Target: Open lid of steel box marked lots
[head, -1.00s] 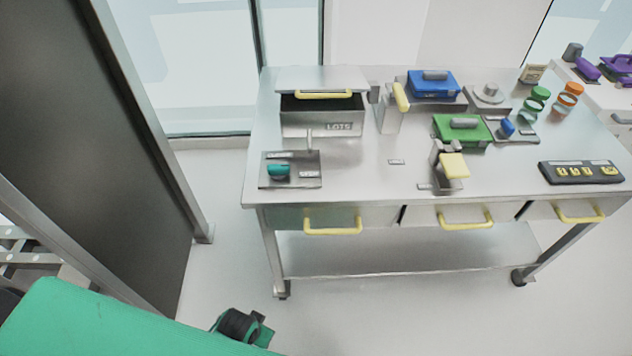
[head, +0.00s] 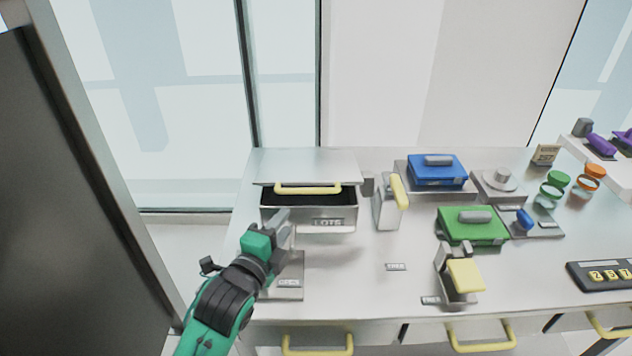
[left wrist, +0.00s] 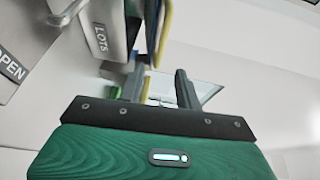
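The steel box marked LOTS (head: 308,218) stands at the left back of the steel table. Its lid (head: 308,165) is partly raised, with a yellow bar handle (head: 308,188) along its front edge and the dark inside showing below. My left gripper (head: 284,222) is in front of the box's front wall, below and left of the handle, apart from it. In the left wrist view its two fingers (left wrist: 161,88) stand apart with nothing between them. That view also shows the LOTS wall (left wrist: 99,42) and the yellow handle (left wrist: 165,35) beyond the fingertips. My right gripper is out of view.
A steel stand with a yellow handle (head: 398,192) is close right of the box. Blue (head: 437,172) and green (head: 472,228) cases stand farther right. A plate (head: 288,285) lies under my left arm. The table middle is fairly clear.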

